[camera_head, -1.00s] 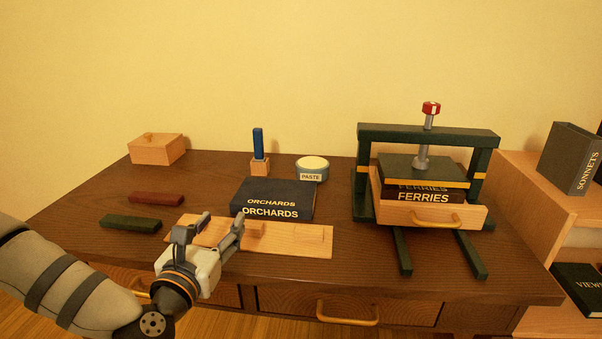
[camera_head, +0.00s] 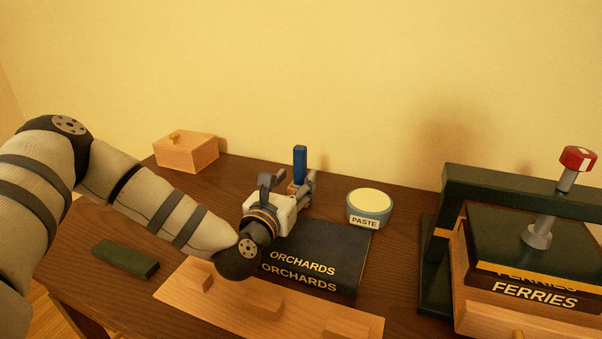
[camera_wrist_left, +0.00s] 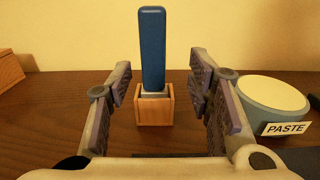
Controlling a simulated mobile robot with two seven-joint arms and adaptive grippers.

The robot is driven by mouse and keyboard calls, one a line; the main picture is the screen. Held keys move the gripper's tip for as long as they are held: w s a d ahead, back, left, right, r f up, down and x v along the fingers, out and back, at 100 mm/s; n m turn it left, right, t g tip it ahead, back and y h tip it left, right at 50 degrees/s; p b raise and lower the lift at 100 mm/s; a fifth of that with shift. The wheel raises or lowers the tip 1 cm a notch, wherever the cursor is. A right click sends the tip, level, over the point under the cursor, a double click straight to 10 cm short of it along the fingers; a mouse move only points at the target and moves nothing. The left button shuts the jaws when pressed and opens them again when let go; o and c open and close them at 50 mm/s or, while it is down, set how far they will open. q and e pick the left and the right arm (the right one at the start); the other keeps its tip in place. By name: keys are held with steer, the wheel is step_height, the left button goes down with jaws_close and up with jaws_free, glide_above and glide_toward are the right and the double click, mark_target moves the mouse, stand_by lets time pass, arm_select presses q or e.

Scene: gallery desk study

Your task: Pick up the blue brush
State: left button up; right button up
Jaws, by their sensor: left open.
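The blue brush (camera_head: 300,164) stands upright in a small wooden holder (camera_head: 292,187) near the back of the desk. In the left wrist view the blue brush (camera_wrist_left: 152,50) and its wooden holder (camera_wrist_left: 155,107) show between the two fingers, a little beyond the fingertips. My left gripper (camera_head: 288,184) is open and empty, pointing at the holder from the front. It hides part of the holder in the head view. My right gripper is not in view.
A paste jar (camera_head: 369,207) stands right of the brush. The black ORCHARDS book (camera_head: 335,245) lies below my wrist. A wooden board (camera_head: 215,300), a green block (camera_head: 125,259), a wooden box (camera_head: 186,152) and a green press (camera_head: 500,188) are around.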

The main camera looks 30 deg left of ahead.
mark_target(298, 168)
arm_select(q)
steer(key=x, duration=0.4)
steer(key=shift+w+a+r, duration=0.2)
steer(key=shift+a+r, duration=0.1)
steer(key=shift+a, duration=0.1)
steer(key=shift+w+a, duration=0.1)
steer(key=shift+w, duration=0.4)
jaws_close()
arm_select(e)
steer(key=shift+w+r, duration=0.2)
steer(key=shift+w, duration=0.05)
arm_select(q)
step_height(298, 168, up, 10)
steer(key=shift+p, duration=0.8)
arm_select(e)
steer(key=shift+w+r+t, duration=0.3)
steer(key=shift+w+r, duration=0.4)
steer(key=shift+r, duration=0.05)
